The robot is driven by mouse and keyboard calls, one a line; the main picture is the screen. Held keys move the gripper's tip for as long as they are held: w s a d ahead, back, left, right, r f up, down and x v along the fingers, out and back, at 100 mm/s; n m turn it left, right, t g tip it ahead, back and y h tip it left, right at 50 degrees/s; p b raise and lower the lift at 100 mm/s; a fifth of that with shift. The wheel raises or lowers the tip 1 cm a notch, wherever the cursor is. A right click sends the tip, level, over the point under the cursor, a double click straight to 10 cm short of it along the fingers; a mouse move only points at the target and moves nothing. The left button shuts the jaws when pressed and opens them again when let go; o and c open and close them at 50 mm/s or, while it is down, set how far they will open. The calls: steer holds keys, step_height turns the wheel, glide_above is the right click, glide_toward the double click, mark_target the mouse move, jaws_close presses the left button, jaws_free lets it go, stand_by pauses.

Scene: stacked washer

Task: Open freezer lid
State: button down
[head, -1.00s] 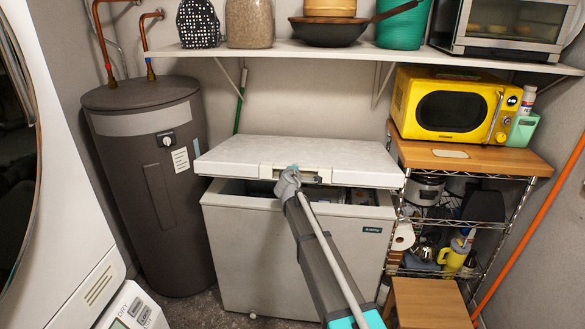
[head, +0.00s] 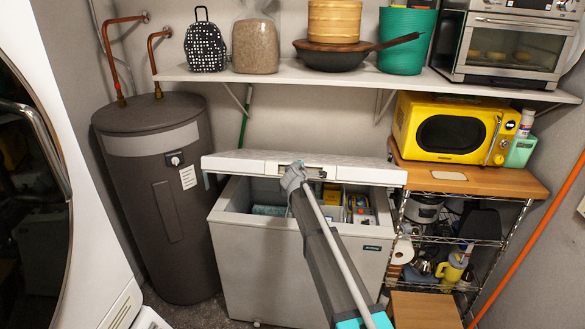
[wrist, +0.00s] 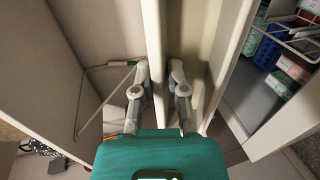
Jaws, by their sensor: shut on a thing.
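The white chest freezer (head: 280,270) stands against the back wall. Its lid (head: 240,163) is tilted up, hinged at the back, with a gap at the front that shows the inside. My gripper (head: 294,176) is at the middle of the lid's front edge. In the wrist view, my gripper (wrist: 159,80) has its two fingers on either side of the lid's pale edge, shut on it. Packages inside the freezer (wrist: 285,68) show at the right of the wrist view. My arm hides part of the freezer's front.
A shelf (head: 300,78) with a pan, jars and a toaster oven (head: 512,48) runs above the lid. A grey water heater (head: 155,210) stands at the left. A rack with a yellow microwave (head: 450,127) stands close at the right.

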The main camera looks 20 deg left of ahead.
steer(key=w+a+r+p, duration=0.2)
steer(key=w+r+p, duration=1.7)
steer(key=r+p, duration=0.1)
steer(key=shift+r, duration=0.65)
steer(key=c, duration=0.7)
jaws_free()
steer(key=shift+s, duration=0.1)
steer(key=shift+r+p, duration=0.3)
steer(key=shift+p, duration=0.2)
steer(key=shift+s+r+p, duration=0.55)
steer(key=shift+r+p, duration=0.15)
steer(key=shift+p, duration=0.2)
